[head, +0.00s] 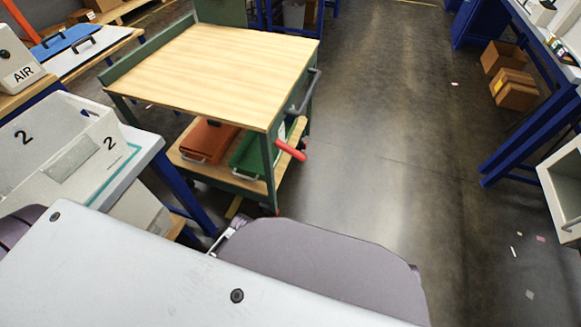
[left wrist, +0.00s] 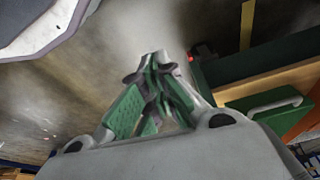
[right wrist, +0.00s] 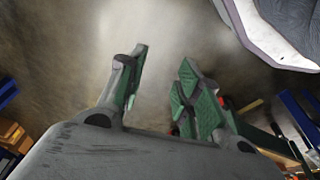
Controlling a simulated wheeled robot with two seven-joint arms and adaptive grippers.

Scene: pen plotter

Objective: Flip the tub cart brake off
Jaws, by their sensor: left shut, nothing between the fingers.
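The tub cart (head: 215,45) has a wooden top and green frame, and stands in the middle left of the head view. A red lever (head: 290,150) sticks out from its right end, below a grey push handle (head: 304,93); it looks like the brake. An orange tub (head: 208,140) and a green tub (head: 250,154) sit on its lower shelf. The green tub shows in the left wrist view (left wrist: 262,104). My left gripper (left wrist: 153,62) is shut and empty, beside the cart's lower part. My right gripper (right wrist: 163,58) is open and empty over the floor. The head view shows neither gripper.
A bench with white bins (head: 60,150) marked 2 stands left of the cart. Blue-framed benches (head: 530,130) and cardboard boxes (head: 514,88) are at the right. The floor (head: 400,130) right of the cart is mostly clear, with small scraps.

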